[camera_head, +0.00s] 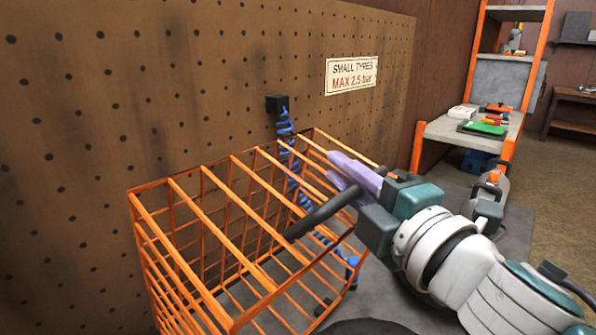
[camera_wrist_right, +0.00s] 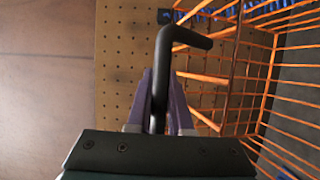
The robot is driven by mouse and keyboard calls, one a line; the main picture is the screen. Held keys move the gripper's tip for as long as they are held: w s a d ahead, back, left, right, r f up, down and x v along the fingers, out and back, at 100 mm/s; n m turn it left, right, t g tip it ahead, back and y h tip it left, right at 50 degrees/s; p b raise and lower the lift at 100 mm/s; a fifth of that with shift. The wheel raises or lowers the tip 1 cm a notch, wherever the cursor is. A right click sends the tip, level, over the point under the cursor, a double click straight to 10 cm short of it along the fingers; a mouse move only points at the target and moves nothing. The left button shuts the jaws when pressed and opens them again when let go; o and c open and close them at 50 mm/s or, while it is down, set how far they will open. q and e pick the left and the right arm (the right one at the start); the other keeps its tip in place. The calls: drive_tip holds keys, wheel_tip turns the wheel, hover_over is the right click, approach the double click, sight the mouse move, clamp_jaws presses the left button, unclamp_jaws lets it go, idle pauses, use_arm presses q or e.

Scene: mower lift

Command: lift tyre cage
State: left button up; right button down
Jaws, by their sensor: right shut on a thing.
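The orange wire tyre cage (camera_head: 237,166) stands against the pegboard wall in the head view. Its bars also show at the right of the wrist view (camera_wrist_right: 272,62). A black bent handle (camera_head: 318,214) reaches over the cage's right part, and in the wrist view it is an L-shaped bar (camera_wrist_right: 168,60). My right gripper (camera_head: 352,176) has purple fingers and is shut on the handle's end. In the wrist view the handle rises from between the fingers (camera_wrist_right: 158,105). Where the handle joins the cage is unclear. My left gripper is in neither view.
A black wall box (camera_head: 277,104) with a coiled blue hose (camera_head: 287,135) hangs behind the cage. A sign (camera_head: 351,74) is on the pegboard (camera_head: 200,80). A grey workbench (camera_head: 450,130) with orange posts stands at the back right. Open floor (camera_head: 555,190) lies to the right.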

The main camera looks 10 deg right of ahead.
drive_tip(key=shift+s+f, duration=0.1)
drive_tip(key=shift+f, duration=0.05)
drive_tip(key=shift+m+t, duration=0.3)
drive_tip(key=shift+t, duration=0.4)
drive_tip(key=s+d+b, duration=0.1)
drive_tip(key=s+b, duration=0.1)
drive_tip(key=s+d+f+b, duration=0.1)
drive_tip(key=s+d+b, duration=0.1)
drive_tip(key=b, duration=0.1)
drive_tip(key=shift+s+d+f, duration=0.1)
drive_tip(key=shift+d+f, duration=0.1)
drive_tip(key=shift+d, duration=0.05)
